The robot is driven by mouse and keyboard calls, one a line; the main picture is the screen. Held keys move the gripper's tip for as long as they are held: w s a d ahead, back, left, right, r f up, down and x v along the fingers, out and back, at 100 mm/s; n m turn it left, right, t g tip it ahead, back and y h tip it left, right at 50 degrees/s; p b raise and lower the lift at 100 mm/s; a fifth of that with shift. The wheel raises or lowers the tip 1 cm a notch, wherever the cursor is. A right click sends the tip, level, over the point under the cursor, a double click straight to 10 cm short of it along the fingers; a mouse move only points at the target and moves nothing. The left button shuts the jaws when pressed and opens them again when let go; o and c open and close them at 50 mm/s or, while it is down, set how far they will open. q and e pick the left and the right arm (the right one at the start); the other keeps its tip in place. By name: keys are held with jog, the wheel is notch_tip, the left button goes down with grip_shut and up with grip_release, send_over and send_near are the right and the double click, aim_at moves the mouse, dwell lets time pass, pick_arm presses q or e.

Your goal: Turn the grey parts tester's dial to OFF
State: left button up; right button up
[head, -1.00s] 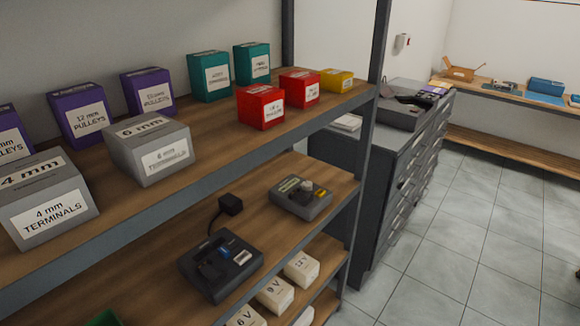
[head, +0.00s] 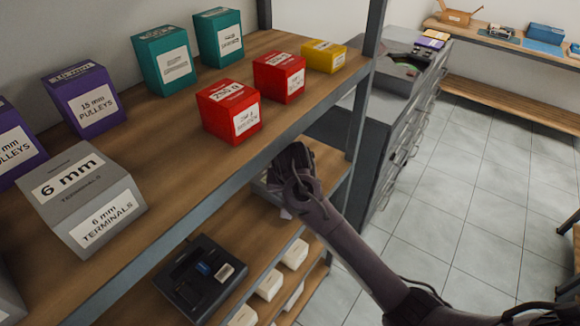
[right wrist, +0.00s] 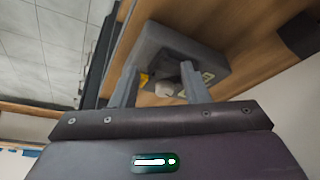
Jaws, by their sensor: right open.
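The grey parts tester (right wrist: 180,45) sits on the middle wooden shelf and fills the centre of the right wrist view. A pale round dial (right wrist: 165,90) and a bit of yellow (right wrist: 144,78) show on its face. The dial's pointer and markings cannot be read. My right gripper (right wrist: 158,84) is open, its two fingers on either side of the dial. I cannot tell whether they touch it. In the head view my right gripper (head: 288,205) and arm hide most of the tester. My left gripper is out of view.
A dark device (head: 200,277) stands on the middle shelf, to the left. The upper shelf holds a grey 6 mm terminals box (head: 82,200), red boxes (head: 229,110), teal boxes (head: 164,55) and a yellow box (head: 324,56). White boxes (head: 270,285) lie below. A shelf post rises just right.

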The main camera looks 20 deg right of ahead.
jog(key=w+d, duration=0.1)
jog(key=w, duration=0.2)
jog(key=w+d+p, duration=0.1)
jog(key=w, duration=0.2)
jog(key=w+d+p, duration=0.1)
jog(key=w, duration=0.2)
jog(key=p+x, duration=0.1)
jog(key=x, duration=0.3)
jog(key=shift+w, duration=0.2)
jog(key=shift+w+d+f, duration=0.1)
jog(key=shift+w+f, duration=0.1)
jog(key=shift+f, duration=0.35)
jog(key=shift+c, duration=0.2)
jog(key=c, duration=0.7)
jog(key=shift+o, duration=0.2)
